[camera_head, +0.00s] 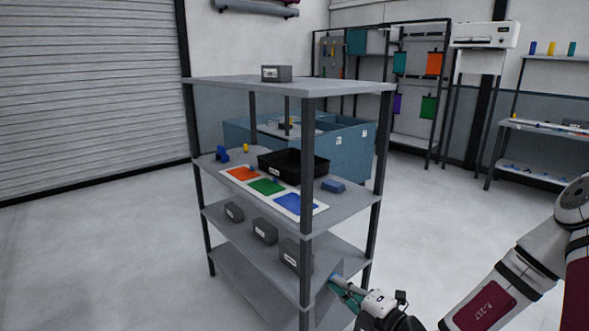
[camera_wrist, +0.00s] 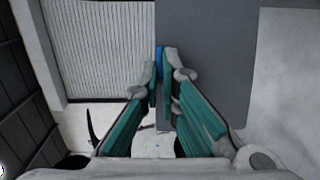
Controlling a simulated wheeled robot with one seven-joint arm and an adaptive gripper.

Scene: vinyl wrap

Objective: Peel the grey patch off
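A flat grey panel (camera_wrist: 212,62) fills the upper middle of the wrist view, ahead of my fingertips. In the head view, a grey upright surface (camera_head: 322,298) stands at the lower right corner of the shelf unit. I cannot tell for sure that this is the grey patch. My gripper (camera_head: 340,284) is beside that surface, its teal fingers pointing at it. In the wrist view, the fingertips of my gripper (camera_wrist: 163,78) are close together on a small blue piece (camera_wrist: 160,57). Whether the blue piece is joined to the panel is not clear.
The grey shelf unit (camera_head: 340,89) has dark posts close to my gripper. Its middle shelf bears a white sheet (camera_head: 277,199) with orange, green and blue patches, a black tray (camera_head: 292,168) and a blue block (camera_head: 333,186). The floor to the left is clear.

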